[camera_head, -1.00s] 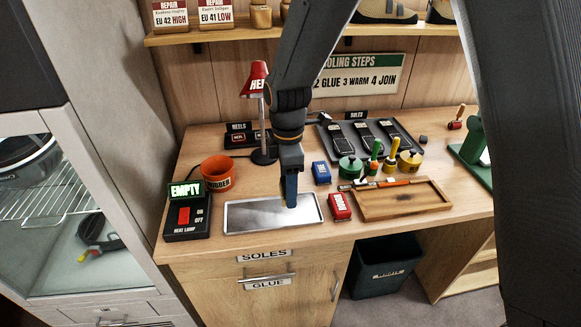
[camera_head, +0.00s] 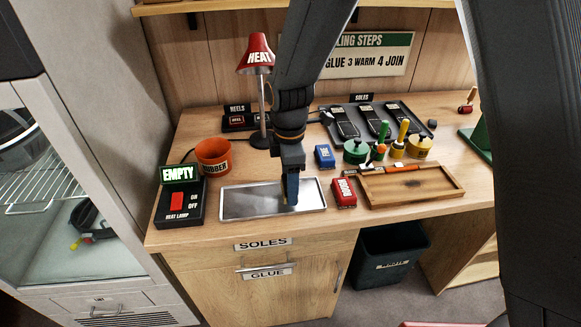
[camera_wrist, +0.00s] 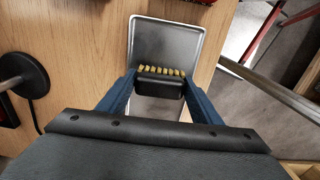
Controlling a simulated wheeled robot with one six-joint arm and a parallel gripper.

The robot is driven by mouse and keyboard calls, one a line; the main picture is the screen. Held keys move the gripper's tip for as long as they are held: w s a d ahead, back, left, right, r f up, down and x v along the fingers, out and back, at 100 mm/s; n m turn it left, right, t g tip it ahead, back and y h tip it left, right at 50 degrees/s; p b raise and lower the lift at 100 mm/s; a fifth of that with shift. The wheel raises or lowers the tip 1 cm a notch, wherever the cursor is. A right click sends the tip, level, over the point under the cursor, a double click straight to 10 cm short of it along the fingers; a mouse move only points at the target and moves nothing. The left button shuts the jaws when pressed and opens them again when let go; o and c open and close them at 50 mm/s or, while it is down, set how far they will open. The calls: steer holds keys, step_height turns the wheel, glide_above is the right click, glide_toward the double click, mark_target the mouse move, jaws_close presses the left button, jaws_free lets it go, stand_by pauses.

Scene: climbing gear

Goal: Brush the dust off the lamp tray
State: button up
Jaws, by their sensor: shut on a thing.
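The lamp tray (camera_head: 245,205) is a shallow silver metal tray at the front of the bench, below the red heat lamp (camera_head: 257,57). My gripper (camera_head: 291,202) points down over the right half of the tray. In the wrist view my gripper (camera_wrist: 160,85) is shut on a black brush (camera_wrist: 160,88) with a row of yellow bristles. The brush is over the grey tray (camera_wrist: 165,45); I cannot tell whether the bristles touch it. No dust can be clearly made out. The gripper hides part of the tray in the head view.
The heat lamp switch box (camera_head: 181,203) with its EMPTY sign and an orange rubber pot (camera_head: 214,156) stand left of the tray. A red block (camera_head: 344,193) and a blue block (camera_head: 324,156) stand close on the right. A wooden tray (camera_head: 410,186) lies further right.

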mark_target(274, 198)
steer(key=shift+f, duration=0.75)
steer(key=shift+a, duration=0.3)
steer(key=shift+c, duration=0.4)
steer(key=a, duration=0.1)
steer(key=a+b, duration=0.1)
steer(key=a, duration=0.1)
steer(key=shift+s+f, duration=0.1)
steer(key=shift+s, duration=0.3)
steer(key=shift+s+a+f+b, duration=0.15)
steer(key=shift+a+f+b, duration=0.05)
steer(key=shift+a+b, duration=0.15)
steer(key=shift+w+d+r+p, duration=0.1)
steer(key=shift+w+d+p, duration=0.1)
steer(key=shift+d, duration=0.35)
steer(key=shift+w+d+r+p, duration=0.1)
steer(key=shift+d+p, duration=0.05)
steer(key=shift+d, duration=0.35)
steer(key=shift+w+d, duration=0.15)
steer(key=shift+d, duration=0.95)
steer(key=shift+w+r+p, duration=0.1)
steer(key=shift+r+p, duration=0.15)
steer(key=shift+p, duration=0.3)
step_height(274, 198, up, 3)
steer(key=shift+f+p, duration=0.1)
steer(key=shift+p, duration=0.5)
steer(key=shift+r+p, duration=1.8)
steer(key=shift+r, duration=0.7)
